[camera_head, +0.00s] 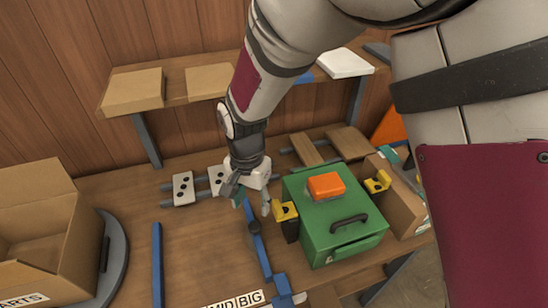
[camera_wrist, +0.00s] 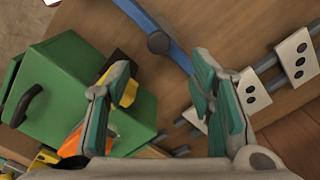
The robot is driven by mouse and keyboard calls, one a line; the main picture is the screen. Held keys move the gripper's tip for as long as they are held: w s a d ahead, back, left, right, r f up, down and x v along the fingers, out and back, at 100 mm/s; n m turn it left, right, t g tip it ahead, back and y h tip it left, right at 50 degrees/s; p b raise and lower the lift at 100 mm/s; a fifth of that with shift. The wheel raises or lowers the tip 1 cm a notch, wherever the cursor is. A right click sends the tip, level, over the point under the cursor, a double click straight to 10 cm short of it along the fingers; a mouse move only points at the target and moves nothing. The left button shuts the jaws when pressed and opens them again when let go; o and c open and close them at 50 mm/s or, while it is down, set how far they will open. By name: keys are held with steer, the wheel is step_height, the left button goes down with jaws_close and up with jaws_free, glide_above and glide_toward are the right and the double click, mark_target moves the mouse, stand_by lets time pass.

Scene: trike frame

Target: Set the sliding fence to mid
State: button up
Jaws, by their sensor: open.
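The sliding fence looks to be the blue bar (camera_head: 260,247) with a dark round knob (camera_head: 254,228), running front to back on the bench left of the green box. Its near end is by a blue block (camera_head: 282,286), to the right of the MID and BIG labels (camera_head: 236,301). My gripper (camera_head: 252,207) is open and empty, pointing down above the far end of the bar. In the wrist view, the bar (camera_wrist: 143,20) and knob (camera_wrist: 158,42) show beyond and between my open fingers (camera_wrist: 162,78), apart from them. The lower part of the labels is cut off.
A green box (camera_head: 322,216) with an orange block (camera_head: 326,186) on top and yellow-topped clamps stands close at right. Perforated white blocks (camera_head: 183,188) sit on grey rails behind. A fixed-looking blue strip (camera_head: 157,265) and open carton (camera_head: 55,215) lie left. Bench between the strips is clear.

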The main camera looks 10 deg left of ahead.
mark_target(254, 226)
step_height(254, 226, down, 10)
steer(key=shift+r, duration=0.2)
jaws_close()
steer(key=shift+s+p, duration=0.1)
steer(key=shift+p, duration=0.2)
